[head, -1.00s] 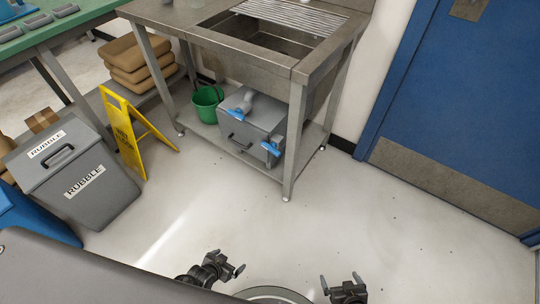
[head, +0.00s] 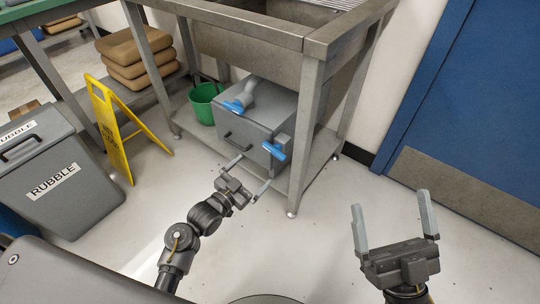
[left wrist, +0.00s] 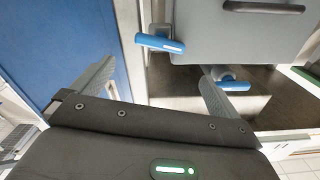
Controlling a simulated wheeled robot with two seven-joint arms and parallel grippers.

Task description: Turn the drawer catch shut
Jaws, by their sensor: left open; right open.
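A grey metal box with a drawer front (head: 240,130) and a black handle stands on the shelf under the sink. A blue catch (head: 273,151) sits at the right side of its front, slanting down to the right. It also shows in the left wrist view as a blue bar (left wrist: 160,42). A second blue lever (head: 238,104) is on a grey pipe piece on top of the box. My left gripper (head: 248,176) is open and empty, in front of and below the catch, apart from it. My right gripper (head: 391,208) is open and empty over the floor at right.
The sink table's front leg (head: 305,145) stands just right of the box. A green bucket (head: 203,104) is left of it. A yellow floor sign (head: 110,130) and a grey rubble bin (head: 60,180) stand at left. Floor between the grippers is clear.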

